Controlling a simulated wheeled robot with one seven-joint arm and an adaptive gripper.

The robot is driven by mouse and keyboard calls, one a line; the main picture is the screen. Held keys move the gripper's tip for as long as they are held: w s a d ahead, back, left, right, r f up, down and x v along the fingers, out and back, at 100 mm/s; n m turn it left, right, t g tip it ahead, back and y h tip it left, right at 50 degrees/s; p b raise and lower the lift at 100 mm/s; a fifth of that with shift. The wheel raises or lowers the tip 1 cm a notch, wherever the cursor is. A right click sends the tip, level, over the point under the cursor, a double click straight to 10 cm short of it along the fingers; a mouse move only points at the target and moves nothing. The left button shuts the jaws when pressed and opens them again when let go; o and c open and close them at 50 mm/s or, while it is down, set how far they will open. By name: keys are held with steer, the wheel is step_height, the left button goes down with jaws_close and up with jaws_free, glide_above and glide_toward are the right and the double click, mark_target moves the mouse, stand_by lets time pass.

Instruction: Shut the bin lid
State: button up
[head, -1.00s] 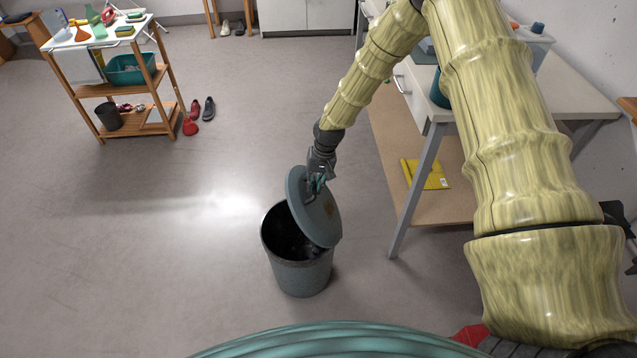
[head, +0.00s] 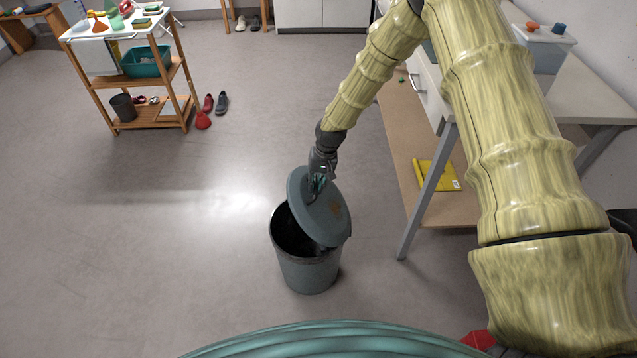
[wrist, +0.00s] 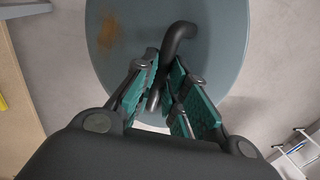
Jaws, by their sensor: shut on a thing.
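The grey-green bin (head: 308,268) stands on the floor in front of me, with its dark inside showing at the left. Its round lid (head: 326,212) is tilted over the opening, with its right lower edge at the bin's rim and its left side raised. A rusty stain marks the lid's top. My gripper (head: 317,184) is at the upper part of the lid. In the wrist view my gripper (wrist: 165,95) has its teal-padded fingers closed around the lid's dark curved handle (wrist: 178,42). The lid (wrist: 225,40) fills the upper middle of that view.
A table (head: 423,195) with a low shelf holding a yellow packet (head: 437,175) stands right of the bin. A wooden shelf cart (head: 157,118) with bottles and a teal tub is at the back left. Shoes (head: 222,102) and a red cone lie beside it. The floor left of the bin is clear.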

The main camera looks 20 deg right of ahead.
mark_target(300, 187)
steer(key=shift+w+a+f+b, duration=0.2)
steer(key=shift+a+f, duration=0.25)
steer(key=shift+a, duration=0.2)
steer(key=shift+w+a+f+b, duration=0.1)
steer(key=shift+a+f+b, duration=0.1)
steer(key=shift+a+f, duration=0.35)
steer(key=shift+a, duration=0.15)
steer(key=shift+w+a+f+b, duration=0.2)
steer(key=shift+a+f+b, duration=0.25)
steer(key=shift+a+f, duration=0.25)
steer(key=shift+w+a+f+b, duration=0.2)
steer(key=shift+a+f+b, duration=0.2)
steer(key=shift+a+f, duration=0.3)
steer(key=shift+r, duration=0.1)
steer(key=shift+w+a+f+b, duration=0.2)
steer(key=shift+a+f+b, duration=0.35)
steer(key=shift+f, duration=0.3)
steer(key=shift+w+a+f+b, duration=0.15)
steer(key=shift+a+f+b, duration=0.2)
steer(key=shift+a+f, duration=0.4)
steer(key=shift+f, duration=0.15)
steer(key=shift+w+a+f+b, duration=0.1)
steer(key=shift+a+f+b, duration=0.25)
steer(key=shift+f, duration=0.25)
steer(key=shift+w+a+f+b, duration=0.1)
steer(key=shift+a+f+b, duration=0.1)
steer(key=shift+f+b, duration=0.3)
steer(key=shift+a+f+b, duration=0.25)
steer(key=shift+a+f, duration=0.05)
steer(key=shift+f, duration=0.35)
